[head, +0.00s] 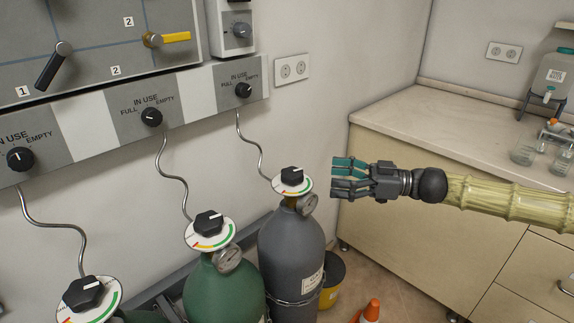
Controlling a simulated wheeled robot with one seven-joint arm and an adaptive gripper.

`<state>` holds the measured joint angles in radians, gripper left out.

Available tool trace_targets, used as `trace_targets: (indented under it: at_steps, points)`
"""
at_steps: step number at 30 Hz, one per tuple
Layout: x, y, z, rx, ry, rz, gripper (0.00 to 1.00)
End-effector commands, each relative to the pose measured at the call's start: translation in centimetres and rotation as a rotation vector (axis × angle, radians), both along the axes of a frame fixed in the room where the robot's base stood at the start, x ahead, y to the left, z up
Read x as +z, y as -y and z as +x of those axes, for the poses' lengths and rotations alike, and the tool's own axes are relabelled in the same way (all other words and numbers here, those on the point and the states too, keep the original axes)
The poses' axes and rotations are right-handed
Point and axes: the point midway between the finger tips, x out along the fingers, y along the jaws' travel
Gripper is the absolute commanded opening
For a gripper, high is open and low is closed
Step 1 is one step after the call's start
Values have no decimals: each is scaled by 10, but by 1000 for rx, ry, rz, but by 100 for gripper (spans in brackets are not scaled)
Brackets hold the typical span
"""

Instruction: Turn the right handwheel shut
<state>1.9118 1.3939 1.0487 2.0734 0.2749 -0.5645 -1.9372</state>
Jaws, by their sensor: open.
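The right handwheel (292,175) is a black knob on a white dial with coloured marks, on top of the grey gas cylinder (291,250). A small gauge (308,204) sits on the cylinder's neck. My gripper (340,178) is open and empty, with teal finger pads. It points left toward the handwheel and stands to its right in the picture, apart from it. The middle handwheel (208,222) tops a green cylinder (225,285), and the left handwheel (85,292) is at the bottom left.
Thin pipes (172,180) rise from the cylinders to a wall panel with knobs (243,90). A counter (450,130) with glassware stands at right. A yellow bucket (330,280) and an orange cone (371,311) are on the floor.

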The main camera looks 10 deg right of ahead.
Motion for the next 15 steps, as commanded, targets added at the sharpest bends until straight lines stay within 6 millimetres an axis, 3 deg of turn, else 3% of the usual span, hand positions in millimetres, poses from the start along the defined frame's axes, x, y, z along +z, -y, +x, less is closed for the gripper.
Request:
trace_targets:
  at_steps: [15]
  points:
    - [0,-79,28,25,-3,-1,74]
